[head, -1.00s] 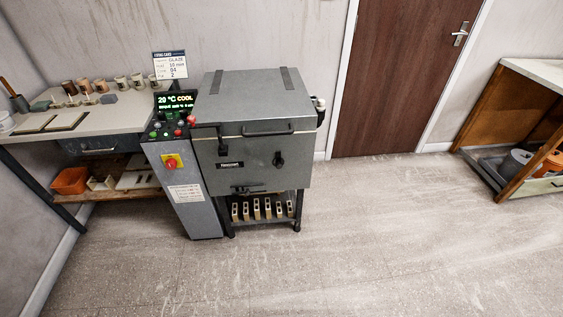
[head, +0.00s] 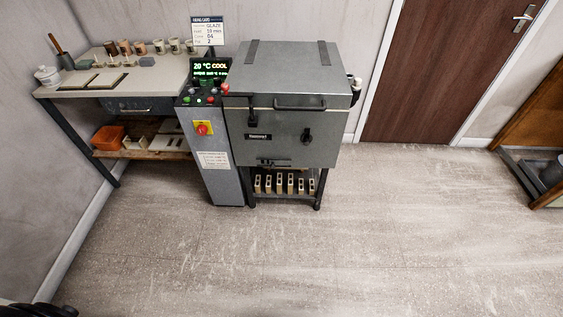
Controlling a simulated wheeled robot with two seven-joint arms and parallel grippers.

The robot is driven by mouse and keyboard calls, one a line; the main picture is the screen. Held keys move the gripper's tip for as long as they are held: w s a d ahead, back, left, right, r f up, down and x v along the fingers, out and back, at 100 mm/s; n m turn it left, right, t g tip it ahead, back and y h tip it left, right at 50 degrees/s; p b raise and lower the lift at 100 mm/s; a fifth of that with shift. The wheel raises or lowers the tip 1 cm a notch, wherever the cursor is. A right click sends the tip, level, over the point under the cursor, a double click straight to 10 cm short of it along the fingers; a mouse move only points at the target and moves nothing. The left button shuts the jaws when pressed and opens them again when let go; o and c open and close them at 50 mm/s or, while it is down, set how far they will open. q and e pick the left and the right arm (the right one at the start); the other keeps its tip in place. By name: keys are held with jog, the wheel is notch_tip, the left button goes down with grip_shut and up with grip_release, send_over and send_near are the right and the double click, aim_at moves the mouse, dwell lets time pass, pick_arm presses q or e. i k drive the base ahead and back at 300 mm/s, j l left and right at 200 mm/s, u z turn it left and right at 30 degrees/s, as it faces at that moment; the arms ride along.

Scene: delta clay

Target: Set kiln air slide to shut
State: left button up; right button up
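The kiln (head: 290,125) is a grey metal box with a lid, standing on a dark stand. A dark air slide (head: 274,163) with a small handle sits low on its front face, just above the stand's shelf. It is too small to tell its setting. The kiln's control column (head: 213,165) stands at its left, with a lit display (head: 211,70) reading 20 °C COOL and a red knob on a yellow plate (head: 203,128). No gripper fingers show. A dark ribbed piece at the lower left corner may be part of my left arm.
A workbench (head: 75,88) with pots and an orange bin (head: 109,137) on its lower shelf stands left of the column. A firing card (head: 208,31) stands behind the display. A brown door (head: 437,70) is at the right. The floor (head: 300,255) before the kiln is clear.

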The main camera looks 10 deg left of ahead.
aim_at(272, 163)
jog(key=i+l+z, duration=0.25)
jog(key=i, duration=0.15)
jog(key=i+l+z, duration=0.2)
jog(key=i, duration=0.2)
